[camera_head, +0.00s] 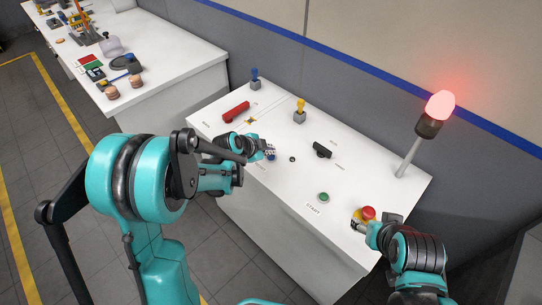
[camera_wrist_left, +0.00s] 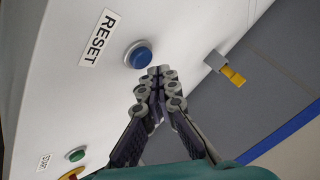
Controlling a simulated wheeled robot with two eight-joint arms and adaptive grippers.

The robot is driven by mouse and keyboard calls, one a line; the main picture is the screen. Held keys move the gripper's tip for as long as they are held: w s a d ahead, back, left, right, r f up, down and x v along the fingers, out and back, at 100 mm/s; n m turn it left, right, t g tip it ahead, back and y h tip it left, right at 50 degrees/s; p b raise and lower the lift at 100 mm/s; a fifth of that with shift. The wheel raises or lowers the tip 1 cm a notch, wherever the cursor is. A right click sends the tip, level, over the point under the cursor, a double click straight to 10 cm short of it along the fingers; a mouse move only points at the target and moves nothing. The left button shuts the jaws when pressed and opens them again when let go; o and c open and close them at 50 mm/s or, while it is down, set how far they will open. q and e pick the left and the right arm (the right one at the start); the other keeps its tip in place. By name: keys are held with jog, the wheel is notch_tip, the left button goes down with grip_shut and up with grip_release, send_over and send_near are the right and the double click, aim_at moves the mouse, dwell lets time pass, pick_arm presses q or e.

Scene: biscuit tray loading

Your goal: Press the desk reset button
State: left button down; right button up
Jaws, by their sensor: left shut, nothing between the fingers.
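The blue reset button (camera_wrist_left: 138,57) sits in a grey ring on the white desk, beside a RESET label (camera_wrist_left: 99,37), in the left wrist view. My left gripper (camera_wrist_left: 158,73) is shut and empty, its fingertips just beside the button; I cannot tell whether they touch it. In the head view my left gripper (camera_head: 271,151) is over the desk's near left part and largely hides the button. My right gripper (camera_head: 360,224) is low at the desk's right end, beside the red mushroom button (camera_head: 368,213); its finger state is unclear.
A green START button (camera_head: 323,197), black switch (camera_head: 322,150), yellow lever (camera_head: 300,112), blue lever (camera_head: 255,80) and red handle (camera_head: 236,111) are on the desk. A lit red lamp (camera_head: 440,105) stands at right. A cluttered side table (camera_head: 185,65) is at upper left.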

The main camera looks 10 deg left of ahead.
aim_at(270, 157)
dwell(0.4)
pick_arm(q)
jog(key=shift+f+b, duration=0.45)
jog(key=shift+f+b, duration=0.5)
dwell(0.6)
jog(key=shift+r, duration=0.2)
jog(key=shift+r+p, duration=0.7)
jog(key=shift+r, duration=0.1)
jog(key=shift+r+p, duration=1.85)
jog(key=shift+r, duration=0.65)
